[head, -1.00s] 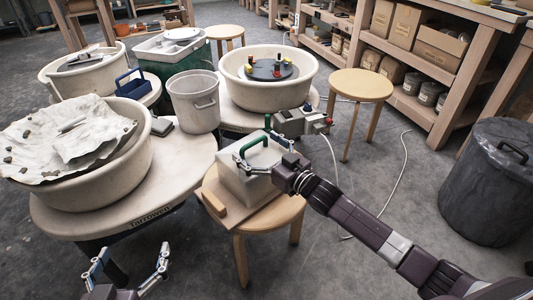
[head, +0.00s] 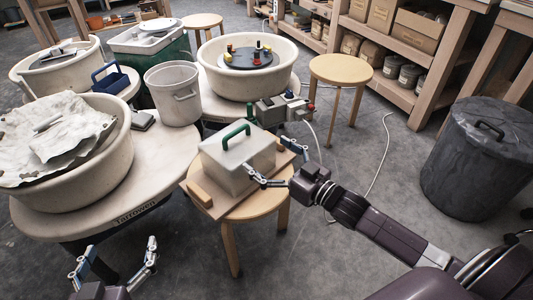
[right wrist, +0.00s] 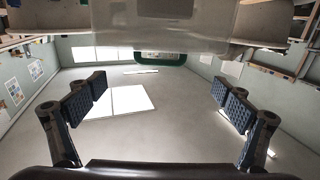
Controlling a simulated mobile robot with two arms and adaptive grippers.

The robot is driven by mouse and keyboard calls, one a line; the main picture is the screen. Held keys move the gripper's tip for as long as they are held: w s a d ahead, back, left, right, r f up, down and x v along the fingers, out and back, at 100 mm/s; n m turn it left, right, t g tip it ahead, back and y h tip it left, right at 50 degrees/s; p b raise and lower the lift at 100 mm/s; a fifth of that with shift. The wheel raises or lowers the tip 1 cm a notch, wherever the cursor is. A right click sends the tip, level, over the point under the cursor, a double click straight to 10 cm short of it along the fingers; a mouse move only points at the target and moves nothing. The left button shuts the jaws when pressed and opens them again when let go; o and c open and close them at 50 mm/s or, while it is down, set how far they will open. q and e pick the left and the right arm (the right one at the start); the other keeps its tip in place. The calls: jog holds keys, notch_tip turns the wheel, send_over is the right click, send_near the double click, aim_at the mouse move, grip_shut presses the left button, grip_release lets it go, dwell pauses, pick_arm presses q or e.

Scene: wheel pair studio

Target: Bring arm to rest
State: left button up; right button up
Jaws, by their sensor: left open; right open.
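A pale grey block-shaped box (head: 232,168) with a green handle (head: 236,134) on top sits on a wooden board (head: 236,212) on a round stool. The handle also shows in the right wrist view (right wrist: 160,58), beyond the fingers. My right gripper (head: 268,158) is open and empty beside the box's right side, clear of the handle; whether a finger touches the box I cannot tell. In the right wrist view its open fingers (right wrist: 162,92) have nothing between them. My left gripper (head: 120,260) is open and empty at the bottom left, in front of the near wheel table.
A wheel table (head: 160,188) with a cloth-filled basin (head: 75,180) and bucket (head: 173,95) stands left. A second basin (head: 281,87) and a grey control box (head: 283,109) are behind the stool. A dark bin (head: 480,160) stands right. Floor between is open, crossed by a white cable.

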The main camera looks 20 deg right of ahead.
dwell(0.3)
